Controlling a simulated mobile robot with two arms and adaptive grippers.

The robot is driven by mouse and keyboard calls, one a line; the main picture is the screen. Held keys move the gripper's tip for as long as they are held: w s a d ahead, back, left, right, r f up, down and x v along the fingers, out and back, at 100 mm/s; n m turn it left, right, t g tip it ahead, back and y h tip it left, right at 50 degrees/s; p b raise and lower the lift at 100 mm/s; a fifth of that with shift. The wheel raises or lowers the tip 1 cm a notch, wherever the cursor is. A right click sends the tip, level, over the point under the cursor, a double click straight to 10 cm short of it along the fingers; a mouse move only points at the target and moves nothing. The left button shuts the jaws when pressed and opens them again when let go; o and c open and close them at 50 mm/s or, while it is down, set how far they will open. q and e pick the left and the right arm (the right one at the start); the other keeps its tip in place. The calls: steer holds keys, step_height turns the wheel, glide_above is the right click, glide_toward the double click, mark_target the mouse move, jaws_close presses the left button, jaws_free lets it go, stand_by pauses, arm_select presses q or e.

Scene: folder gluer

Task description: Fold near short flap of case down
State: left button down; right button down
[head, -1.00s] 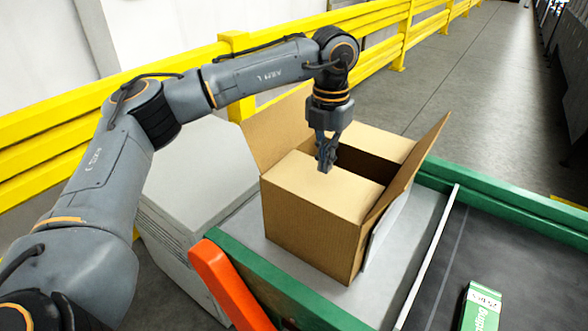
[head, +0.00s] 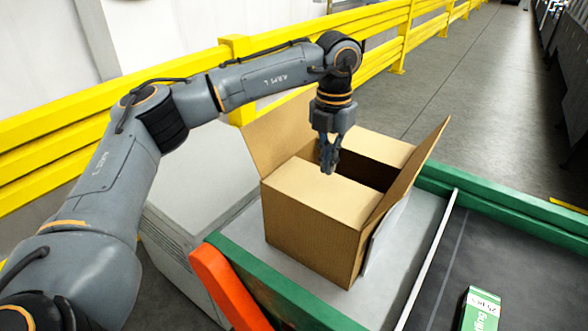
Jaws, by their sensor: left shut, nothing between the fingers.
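The case (head: 308,230) is an open cardboard box on a grey work surface. Its near short flap (head: 318,196) lies folded in, about level over the near part of the opening. The far short flap (head: 380,147) also lies folded in. A dark gap shows between them. The left long flap (head: 275,135) and the right long flap (head: 413,168) stand up and lean outward. My left gripper (head: 328,170) is shut and empty, fingers pointing down just over the inner edge of the near flap. I cannot tell whether it touches the flap. My right gripper is not in view.
Green rails (head: 515,210) edge the work surface, with an orange-red part (head: 228,285) at the near left. A dark belt (head: 525,265) lies to the right, with a green and white carton (head: 480,310) on it. Yellow guard rails (head: 190,85) run behind.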

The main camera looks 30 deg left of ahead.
arm_select(q)
step_height(320, 180, up, 7)
steer(key=p, duration=0.4)
steer(key=shift+r, duration=0.1)
stand_by(1.5)
